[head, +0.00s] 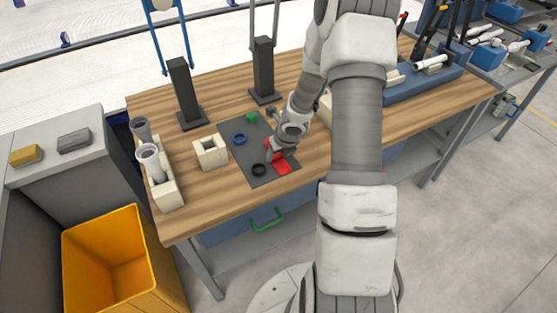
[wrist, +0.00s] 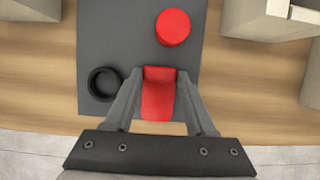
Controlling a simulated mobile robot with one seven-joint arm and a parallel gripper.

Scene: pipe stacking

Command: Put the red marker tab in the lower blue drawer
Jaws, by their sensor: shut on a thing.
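The red marker tab (wrist: 158,100) is flat and lies between the two fingers of my gripper (wrist: 158,80) in the wrist view. My gripper (head: 277,154) is shut on it, at or just above the dark mat's front part; I cannot tell if it touches the mat. The tab also shows in the head view (head: 282,167). A blue drawer front (head: 235,225) with a green handle (head: 266,219) sits under the tabletop's front edge and looks shut. Only this drawer front shows clearly; my arm hides the area to its right.
The dark mat (head: 255,142) also holds a red round piece (wrist: 172,27), a black ring (wrist: 104,84), a blue ring (head: 239,139) and a green piece (head: 251,117). A cream block (head: 210,152) stands left of it. A yellow bin (head: 110,260) stands on the floor at left.

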